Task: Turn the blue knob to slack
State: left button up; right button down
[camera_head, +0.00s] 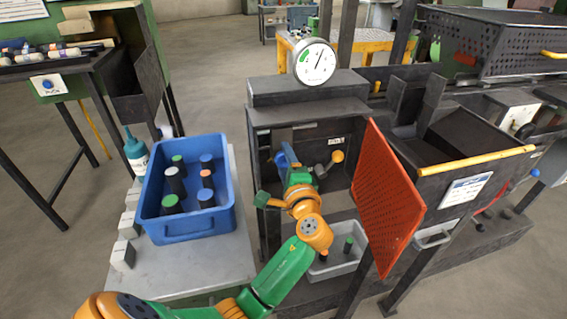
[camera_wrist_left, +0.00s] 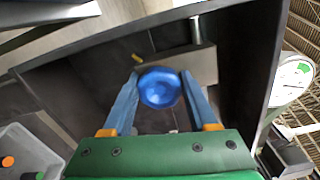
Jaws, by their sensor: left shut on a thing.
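The blue knob (camera_wrist_left: 160,88) is round and shows in the middle of the left wrist view, inside a dark open cabinet (camera_head: 262,185). My left gripper (camera_wrist_left: 159,82) has its two blue fingers on either side of the knob, touching it and shut on it. In the head view my left arm reaches into the cabinet, and the left gripper (camera_head: 284,158) is at its left inner side. There the knob cannot be told apart from the blue fingers. The knob's marking is not readable. My right gripper is not in view.
An orange perforated door (camera_head: 388,195) stands open on the cabinet's right. A lever with an orange ball (camera_head: 337,156) is inside, right of my gripper. A grey bin (camera_head: 338,265) sits below. A dial gauge (camera_head: 315,62) stands on top. A blue crate (camera_head: 190,228) of billets is left.

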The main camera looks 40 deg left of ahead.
aim_at(285, 161)
pick_arm(q)
jog(key=shift+n+b, duration=0.55)
jog(key=shift+n, duration=0.45)
jog(key=shift+r, duration=0.15)
jog(key=o, duration=1.4)
jog(key=shift+w, duration=0.15)
jog(key=shift+c, duration=0.2)
jog(key=b+v, duration=0.1)
jog(key=v, duration=0.6)
